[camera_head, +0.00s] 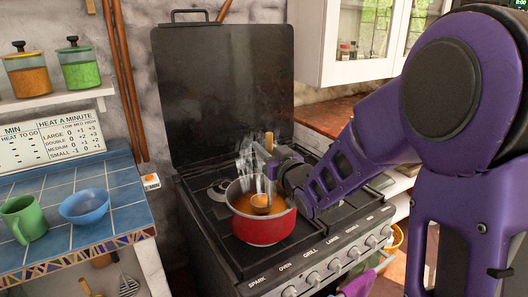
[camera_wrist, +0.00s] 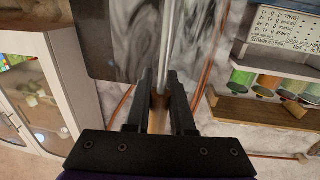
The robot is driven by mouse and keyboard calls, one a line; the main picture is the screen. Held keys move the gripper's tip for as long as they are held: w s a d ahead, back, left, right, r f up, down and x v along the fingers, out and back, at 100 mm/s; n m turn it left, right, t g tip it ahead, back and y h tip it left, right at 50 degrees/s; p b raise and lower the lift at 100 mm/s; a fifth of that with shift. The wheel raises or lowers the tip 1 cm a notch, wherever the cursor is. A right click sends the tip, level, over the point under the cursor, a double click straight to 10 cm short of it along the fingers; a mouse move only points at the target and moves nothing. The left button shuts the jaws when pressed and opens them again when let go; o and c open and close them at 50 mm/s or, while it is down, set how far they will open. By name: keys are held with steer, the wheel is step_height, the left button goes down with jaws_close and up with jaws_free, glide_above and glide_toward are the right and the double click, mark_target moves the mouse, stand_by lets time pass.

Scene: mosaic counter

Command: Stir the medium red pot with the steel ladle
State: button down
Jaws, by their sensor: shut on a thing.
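The red pot (camera_head: 262,229) stands on the stove's front left area and holds orange-brown liquid. The steel ladle (camera_head: 261,203) has its bowl inside the pot, at the liquid. Its handle rises upright, with a wooden end (camera_head: 269,142) on top. My gripper (camera_head: 270,160) is above the pot and shut on the ladle's handle. In the wrist view, my gripper (camera_wrist: 160,80) has its two dark fingers on either side of the ladle's handle (camera_wrist: 158,118). White steam-like wisps rise from the pot.
The black stove (camera_head: 310,232) has knobs along its front and a raised dark lid (camera_head: 225,90) behind. A blue tiled counter (camera_head: 105,172) at left carries a green mug (camera_head: 24,218) and a blue bowl (camera_head: 85,206). A shelf above holds jars (camera_head: 80,65).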

step_height(320, 180, up, 11)
steer(key=p, duration=0.5)
steer(key=shift+p, duration=0.35)
stand_by(1.1)
